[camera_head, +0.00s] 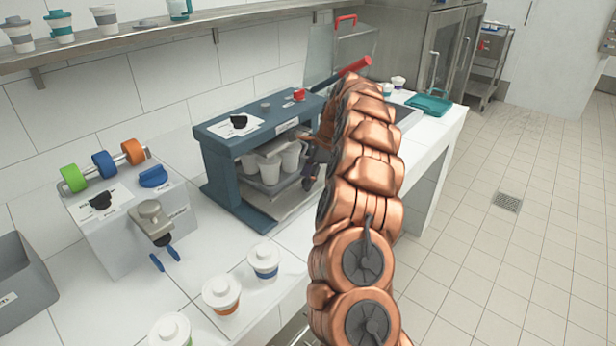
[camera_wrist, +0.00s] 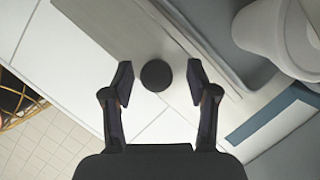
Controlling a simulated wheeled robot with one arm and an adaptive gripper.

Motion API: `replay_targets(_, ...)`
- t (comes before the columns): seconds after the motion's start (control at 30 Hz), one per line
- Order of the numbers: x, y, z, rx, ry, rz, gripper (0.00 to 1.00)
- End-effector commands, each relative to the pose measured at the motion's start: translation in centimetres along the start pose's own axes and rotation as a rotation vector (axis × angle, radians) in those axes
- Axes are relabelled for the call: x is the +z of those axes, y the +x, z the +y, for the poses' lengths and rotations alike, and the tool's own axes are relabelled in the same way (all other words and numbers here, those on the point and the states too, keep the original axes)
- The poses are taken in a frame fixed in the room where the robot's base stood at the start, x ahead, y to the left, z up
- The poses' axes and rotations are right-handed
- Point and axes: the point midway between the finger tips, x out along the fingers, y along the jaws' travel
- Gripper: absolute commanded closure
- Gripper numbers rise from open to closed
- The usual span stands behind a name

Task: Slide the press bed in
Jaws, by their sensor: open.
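The press (camera_head: 225,165) is a blue-grey frame on the white counter. My gripper (camera_head: 311,178) is at the right front of the bed, partly hidden by my copper arm. In the wrist view, my gripper (camera_wrist: 160,82) is open. A round black knob (camera_wrist: 157,75) shows between its fingertips, at the edge of the grey bed (camera_wrist: 185,45), with a gap on both sides. A white cup (camera_wrist: 272,35) stands beyond.
A dispenser box (camera_head: 120,220) with coloured knobs stands to the left. Lidded cups (camera_head: 221,293) stand on the counter in front. A red lever (camera_head: 355,66) shows behind my arm. A teal tray (camera_head: 430,103) lies on the far right counter. The floor at right is clear.

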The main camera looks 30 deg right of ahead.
Motion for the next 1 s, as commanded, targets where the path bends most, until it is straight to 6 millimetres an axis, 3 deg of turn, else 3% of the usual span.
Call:
replay_targets(0.6, -0.1, -7.0, -0.1, -0.003, 0.001, 0.002, 0.41)
replay_targets(1.0, -0.1, -10.5, -0.1, -0.004, 0.002, 0.001, 0.41)
